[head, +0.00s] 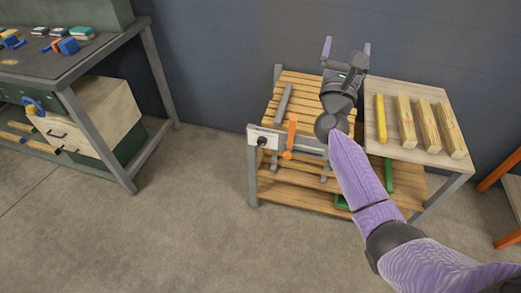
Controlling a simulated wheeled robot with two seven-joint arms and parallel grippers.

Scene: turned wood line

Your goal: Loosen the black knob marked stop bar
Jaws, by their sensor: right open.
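A small black knob (262,141) sits on a white plate (256,133) at the front left corner of the slatted wooden table. Any lettering on the plate is too small to read. A grey bar (283,103) lies on the slats just behind the plate. My right gripper (346,47) is open and empty, with its fingers apart, over the back edge of the table. It is well behind and to the right of the knob, not touching it. My left gripper is not in view.
An orange handle (290,138) stands just right of the knob. A pale board (432,157) at the right bears a yellow piece (380,119) and several wood blanks (427,124). A grey workbench (95,52) with a drawer unit stands at the left. Floor between is clear.

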